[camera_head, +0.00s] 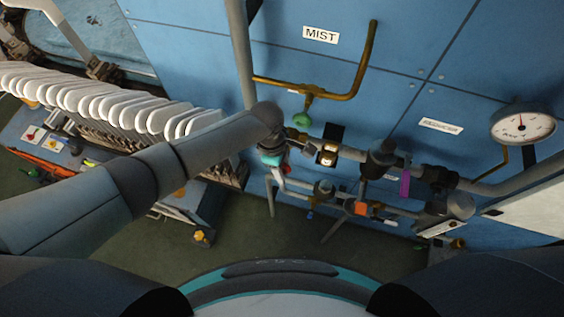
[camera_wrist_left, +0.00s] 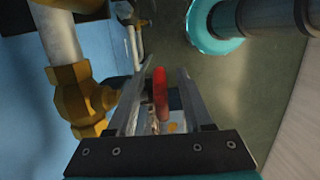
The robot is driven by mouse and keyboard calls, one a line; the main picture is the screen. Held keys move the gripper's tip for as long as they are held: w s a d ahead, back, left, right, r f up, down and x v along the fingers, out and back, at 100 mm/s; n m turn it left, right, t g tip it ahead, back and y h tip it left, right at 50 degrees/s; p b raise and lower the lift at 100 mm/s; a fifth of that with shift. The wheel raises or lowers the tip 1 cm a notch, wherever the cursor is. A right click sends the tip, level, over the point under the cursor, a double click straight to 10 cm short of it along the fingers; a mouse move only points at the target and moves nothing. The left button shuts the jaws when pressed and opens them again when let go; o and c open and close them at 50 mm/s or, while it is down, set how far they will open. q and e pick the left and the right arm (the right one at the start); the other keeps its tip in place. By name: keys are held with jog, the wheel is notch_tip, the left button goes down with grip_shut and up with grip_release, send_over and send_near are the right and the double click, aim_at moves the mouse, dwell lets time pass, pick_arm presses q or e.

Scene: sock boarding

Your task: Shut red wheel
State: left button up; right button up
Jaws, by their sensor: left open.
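The red wheel (camera_wrist_left: 160,92) shows in the left wrist view as a narrow upright red shape, seen nearly edge-on. It lies between the two fingers of my left gripper (camera_wrist_left: 166,72), with a gap visible on the right side. The fingers are open; I cannot tell whether the left one touches the wheel. In the head view my left arm reaches in from the left to the pipework, and the wrist hides most of the wheel and the fingers. My right gripper is not in view.
A brass fitting (camera_wrist_left: 82,98) on a pipe stands close left of my left gripper. In the head view, a green valve handle (camera_head: 303,112), a brass pipe (camera_head: 362,60), a pressure gauge (camera_head: 522,125) and a blue panel (camera_head: 200,60) surround the pipework. White sock boards (camera_head: 100,98) stand at left.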

pick_arm(q)
notch_tip(320, 180, up, 15)
jog(key=a, duration=0.2)
jog(key=shift+w+a, duration=0.25)
jog(key=shift+w, duration=0.1)
